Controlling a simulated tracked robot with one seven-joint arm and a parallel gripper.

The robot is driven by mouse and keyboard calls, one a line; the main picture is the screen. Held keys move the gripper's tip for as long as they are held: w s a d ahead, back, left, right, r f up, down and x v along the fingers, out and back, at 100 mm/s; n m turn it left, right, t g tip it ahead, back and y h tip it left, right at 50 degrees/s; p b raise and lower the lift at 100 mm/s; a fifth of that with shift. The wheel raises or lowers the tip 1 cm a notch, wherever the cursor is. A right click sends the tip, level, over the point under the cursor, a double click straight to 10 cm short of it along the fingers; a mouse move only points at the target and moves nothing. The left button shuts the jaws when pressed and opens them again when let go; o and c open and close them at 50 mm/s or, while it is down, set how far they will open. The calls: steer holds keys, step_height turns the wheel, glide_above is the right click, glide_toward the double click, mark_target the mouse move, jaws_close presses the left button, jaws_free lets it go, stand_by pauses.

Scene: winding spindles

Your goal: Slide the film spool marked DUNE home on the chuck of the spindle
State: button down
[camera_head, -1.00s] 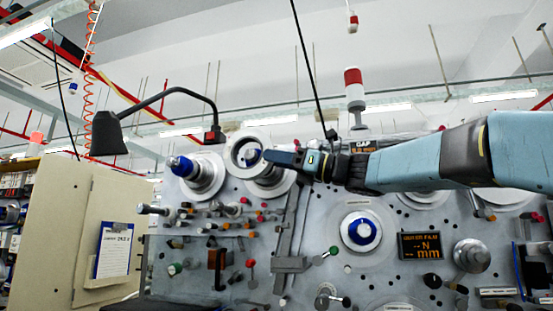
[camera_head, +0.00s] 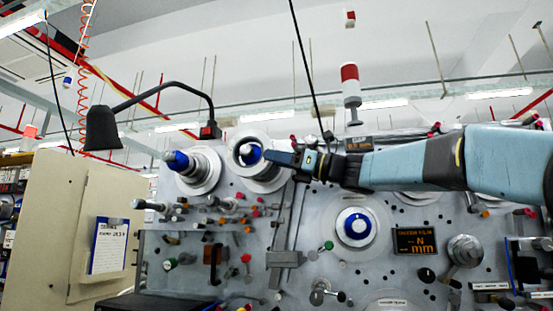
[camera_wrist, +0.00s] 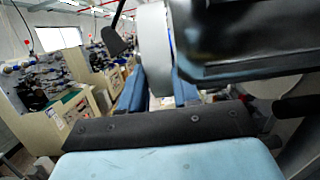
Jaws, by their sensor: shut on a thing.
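A grey ring-shaped spool (camera_head: 235,153) is held in front of the upper middle spindle. Its marking is not legible. Through its hole I see the blue chuck (camera_head: 254,155) with a pale tip. The spindle's pale flange (camera_head: 270,183) shows behind and below the spool. Whether the spool is around the chuck or still in front of it, I cannot tell. My gripper (camera_head: 275,157) is shut on the spool's right rim, the arm reaching in from the right. In the wrist view the spool (camera_wrist: 154,50) stands nearly edge-on, between blue fingers.
A second spindle with a blue chuck (camera_head: 178,161) stands left, close to the spool. Another blue hub (camera_head: 357,227) sits lower right, beside a display (camera_head: 415,241). A black lamp (camera_head: 104,130) arches overhead at left. Small rollers and knobs crowd the panel below.

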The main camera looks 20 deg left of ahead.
steer(key=shift+w+a, duration=0.15)
steer(key=shift+w, duration=1.2)
steer(key=shift+w+a, duration=0.15)
steer(key=shift+w, duration=1.15)
steer(key=shift+w, duration=0.1)
steer(key=c, duration=0.7)
jaws_free()
steer(key=shift+c, duration=0.2)
